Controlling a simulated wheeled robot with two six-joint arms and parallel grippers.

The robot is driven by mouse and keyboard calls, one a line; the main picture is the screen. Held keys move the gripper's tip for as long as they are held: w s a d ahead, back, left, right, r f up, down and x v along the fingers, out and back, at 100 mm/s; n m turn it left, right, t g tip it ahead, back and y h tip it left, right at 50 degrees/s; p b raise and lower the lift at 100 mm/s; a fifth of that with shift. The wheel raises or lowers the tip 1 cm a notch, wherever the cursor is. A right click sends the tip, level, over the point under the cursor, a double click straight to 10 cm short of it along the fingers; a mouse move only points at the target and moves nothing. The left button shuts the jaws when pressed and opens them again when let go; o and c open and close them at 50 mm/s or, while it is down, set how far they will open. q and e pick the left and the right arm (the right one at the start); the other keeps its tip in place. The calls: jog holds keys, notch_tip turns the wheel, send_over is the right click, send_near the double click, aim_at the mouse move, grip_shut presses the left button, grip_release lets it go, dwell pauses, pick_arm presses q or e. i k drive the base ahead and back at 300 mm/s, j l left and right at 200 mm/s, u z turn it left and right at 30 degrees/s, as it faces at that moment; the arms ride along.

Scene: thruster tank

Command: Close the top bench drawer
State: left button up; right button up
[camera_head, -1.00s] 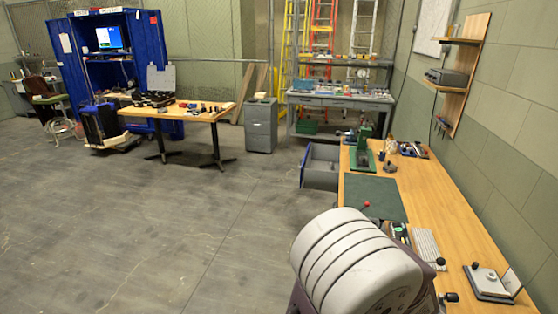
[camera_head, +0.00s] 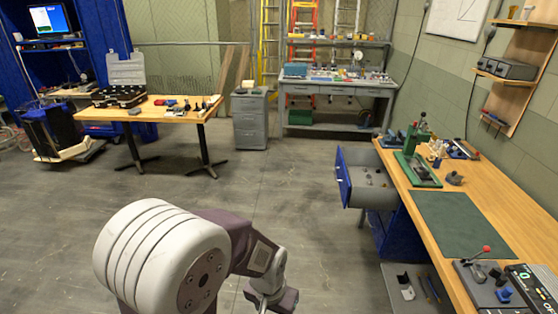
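The top bench drawer (camera_head: 372,190) stands pulled out at the left side of the wooden workbench (camera_head: 432,200). Its blue front (camera_head: 343,180) with a small pale handle faces left, and its grey inside shows a few small items. One of my arms, with a big white rounded joint and purple and grey links, fills the bottom left and middle. Its far end is low in the picture, clearly apart from the drawer. I cannot make out any gripper fingers on it. My other arm is out of view.
The bench top holds a green press (camera_head: 418,165), a dark green mat (camera_head: 455,225) and a control box (camera_head: 490,285). A grey lower shelf or tray (camera_head: 415,290) with tools sits below the bench edge. Open floor (camera_head: 270,185) lies left of the drawer.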

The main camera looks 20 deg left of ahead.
aim_at(355, 192)
jog(key=i+j+u, duration=0.1)
jog(key=j, duration=0.15)
jog(key=i+j+u, duration=0.1)
jog(key=j, duration=0.2)
jog(key=i+z, duration=0.15)
jog(key=i, duration=0.35)
jog(key=i+j+z, duration=0.15)
jog(key=i, duration=0.4)
jog(key=i+j+z, duration=0.15)
jog(key=i, duration=0.35)
jog(key=i+j+z, duration=0.15)
jog(key=i, duration=0.35)
